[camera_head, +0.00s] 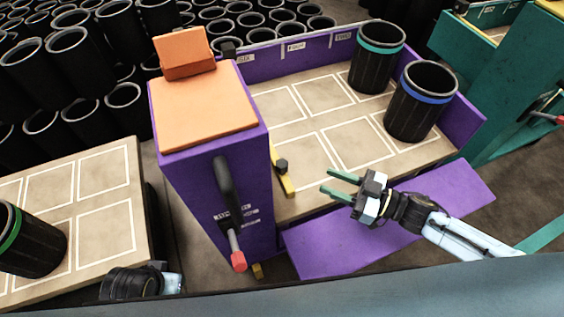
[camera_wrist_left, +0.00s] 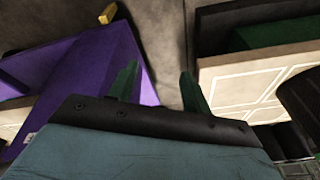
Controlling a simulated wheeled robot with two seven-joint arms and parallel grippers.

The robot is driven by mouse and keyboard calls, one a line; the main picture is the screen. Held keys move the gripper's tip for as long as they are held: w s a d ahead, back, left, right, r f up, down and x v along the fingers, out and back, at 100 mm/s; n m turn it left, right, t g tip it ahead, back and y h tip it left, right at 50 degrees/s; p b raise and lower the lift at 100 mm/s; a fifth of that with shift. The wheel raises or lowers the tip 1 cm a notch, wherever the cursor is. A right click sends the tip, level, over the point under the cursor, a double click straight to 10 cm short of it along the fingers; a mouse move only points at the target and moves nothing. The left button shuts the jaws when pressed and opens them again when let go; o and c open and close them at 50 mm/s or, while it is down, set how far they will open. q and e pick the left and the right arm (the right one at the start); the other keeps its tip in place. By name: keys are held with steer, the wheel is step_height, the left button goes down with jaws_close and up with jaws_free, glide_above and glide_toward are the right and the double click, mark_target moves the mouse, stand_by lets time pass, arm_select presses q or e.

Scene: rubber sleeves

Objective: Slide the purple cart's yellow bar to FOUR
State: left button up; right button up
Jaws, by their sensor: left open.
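The purple cart (camera_head: 212,190) has a tan deck with white outlined cells. Its yellow bar (camera_head: 288,185), with a dark knob, lies at the left end of the deck, against the tall purple block. A label reading FOUR (camera_head: 296,46) is on the back wall, between two other labels. My right gripper (camera_head: 341,184) is open and empty, to the right of the bar and apart from it, near the deck's front edge. My left arm shows low in the head view; in the left wrist view my left gripper (camera_wrist_left: 158,85) is open and empty, beside the purple cart.
Two black sleeves, one teal-banded (camera_head: 377,60) and one blue-banded (camera_head: 421,103), stand on the deck's right. A purple flap (camera_head: 390,220) hangs at the front. A tan platform (camera_head: 105,185) with a green-banded sleeve (camera_head: 32,240) is at left. A teal cart stands at right.

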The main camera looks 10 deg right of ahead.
mark_target(282, 163)
steer(key=shift+y, duration=0.3)
steer(key=b+x, duration=0.2)
steer(key=x, duration=1)
steer(key=shift+s+a+b, duration=0.15)
steer(key=shift+a+b, duration=0.05)
steer(key=shift+b, duration=0.15)
steer(key=shift+w+a, duration=0.25)
steer(key=shift+a, duration=0.15)
arm_select(q)
step_height(282, 163, up, 7)
steer(key=d, duration=0.2)
steer(key=shift+d, duration=0.15)
steer(key=shift+s, duration=0.1)
arm_select(e)
jaws_close()
